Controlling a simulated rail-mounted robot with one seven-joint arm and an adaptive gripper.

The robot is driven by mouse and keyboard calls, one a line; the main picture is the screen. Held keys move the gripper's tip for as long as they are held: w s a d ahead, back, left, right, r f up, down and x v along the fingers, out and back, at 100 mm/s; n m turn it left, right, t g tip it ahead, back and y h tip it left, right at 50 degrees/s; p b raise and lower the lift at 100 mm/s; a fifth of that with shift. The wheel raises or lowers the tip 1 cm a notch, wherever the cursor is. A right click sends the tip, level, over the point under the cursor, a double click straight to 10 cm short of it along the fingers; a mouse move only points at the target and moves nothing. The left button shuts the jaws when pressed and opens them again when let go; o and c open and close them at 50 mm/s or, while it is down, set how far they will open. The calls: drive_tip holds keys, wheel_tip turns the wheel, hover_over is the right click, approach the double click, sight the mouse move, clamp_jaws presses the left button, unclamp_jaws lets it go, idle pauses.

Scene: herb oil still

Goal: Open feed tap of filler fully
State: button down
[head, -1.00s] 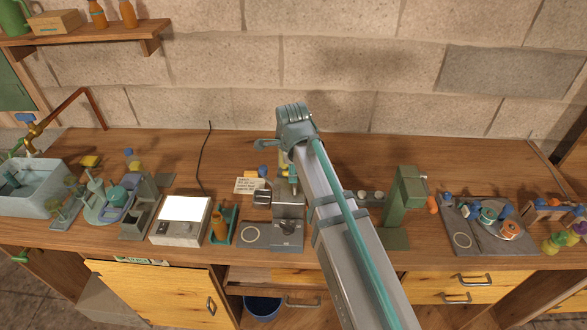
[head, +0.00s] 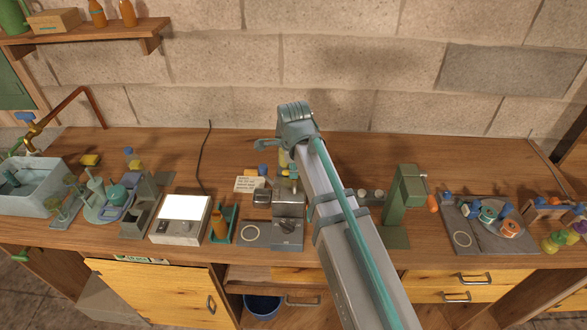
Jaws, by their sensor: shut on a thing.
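The filler (head: 288,209) is the grey metal machine near the middle of the bench, with a dark part on its front. My arm reaches in from the lower right, and its wrist bends down behind the filler's top. My gripper (head: 287,172) is small here and partly covered by my arm. It is at the top of the filler, shut on what looks like the feed tap. The tap itself is hidden by the gripper and arm, so how far it is turned cannot be seen.
Left of the filler are a small card (head: 250,184), an amber bottle (head: 220,224) in a teal holder and a white-topped box (head: 182,218). A green press (head: 405,200) stands to the right. The stone wall is close behind; bare bench lies at the back.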

drive_tip(key=n, duration=0.3)
drive_tip(key=shift+d+n+y, duration=0.1)
drive_tip(key=shift+n+y, duration=0.2)
drive_tip(key=shift+n, duration=0.1)
drive_tip(key=n, duration=0.4)
drive_tip(key=shift+d+n+g+y, duration=0.1)
drive_tip(key=shift+n+g+y, duration=0.2)
drive_tip(key=shift+y, duration=0.1)
drive_tip(key=n, duration=0.3)
drive_tip(key=shift+d+n+g, duration=0.1)
drive_tip(key=shift+n+g, duration=0.2)
drive_tip(key=shift+d+n+g+y, duration=0.1)
drive_tip(key=shift+n+g+y, duration=0.2)
drive_tip(key=shift+n, duration=1.6)
drive_tip(key=c, duration=1.1)
unclamp_jaws()
